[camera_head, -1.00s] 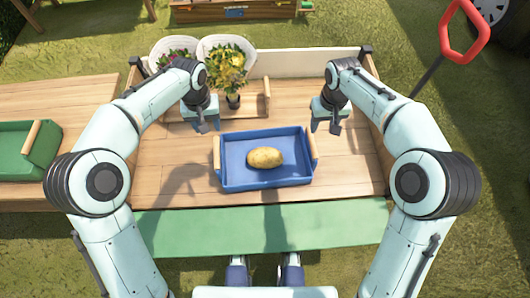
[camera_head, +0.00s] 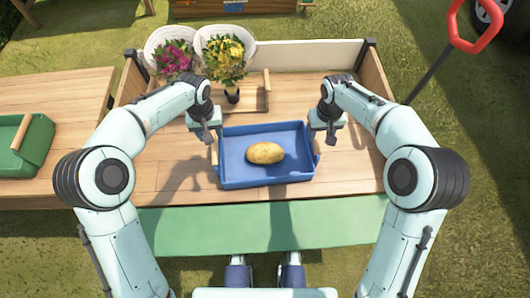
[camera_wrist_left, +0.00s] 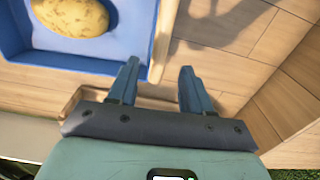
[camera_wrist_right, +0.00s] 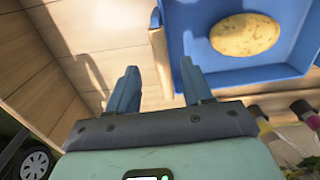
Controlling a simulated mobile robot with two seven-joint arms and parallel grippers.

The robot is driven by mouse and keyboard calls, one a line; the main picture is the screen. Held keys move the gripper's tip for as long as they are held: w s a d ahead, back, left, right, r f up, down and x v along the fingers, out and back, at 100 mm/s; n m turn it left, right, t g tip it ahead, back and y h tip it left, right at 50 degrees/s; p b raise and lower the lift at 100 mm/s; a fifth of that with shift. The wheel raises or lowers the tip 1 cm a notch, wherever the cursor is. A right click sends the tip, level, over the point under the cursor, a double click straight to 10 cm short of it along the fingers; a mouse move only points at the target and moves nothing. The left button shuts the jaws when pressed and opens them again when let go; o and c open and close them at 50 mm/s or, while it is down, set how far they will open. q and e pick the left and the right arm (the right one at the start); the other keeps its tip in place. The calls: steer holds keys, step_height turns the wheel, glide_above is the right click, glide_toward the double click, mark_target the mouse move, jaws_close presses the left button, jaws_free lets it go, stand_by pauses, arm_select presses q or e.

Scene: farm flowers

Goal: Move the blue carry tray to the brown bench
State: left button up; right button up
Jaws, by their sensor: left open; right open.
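The blue carry tray (camera_head: 235,178) lies flat on the wooden bench top, with a potato (camera_head: 265,153) inside it. It has a wooden handle on its left side (camera_head: 214,152) and another on its right side (camera_head: 316,146). My left gripper (camera_head: 210,140) is open above the tray's left end; in the left wrist view its fingers (camera_wrist_left: 158,88) are beside the wooden handle (camera_wrist_left: 163,40). My right gripper (camera_head: 323,141) is open by the right end; in the right wrist view its fingers (camera_wrist_right: 160,88) point towards the handle (camera_wrist_right: 160,60), which lies roughly between them. I cannot tell whether they touch it.
A second wooden surface (camera_head: 60,95) on the left holds a green tray (camera_head: 36,140). Potted flowers (camera_head: 225,60) and a wooden carrier (camera_head: 258,98) stand behind the blue tray. A green strip (camera_head: 260,225) runs along the front edge. Bench top right of the tray is bare.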

mark_target(215, 145)
arm_select(q)
step_height(215, 145, down, 9)
steer(key=shift+r, duration=0.1)
arm_select(e)
step_height(215, 145, down, 9)
steer(key=shift+r, duration=0.1)
arm_select(q)
jaws_close()
arm_select(e)
jaws_close()
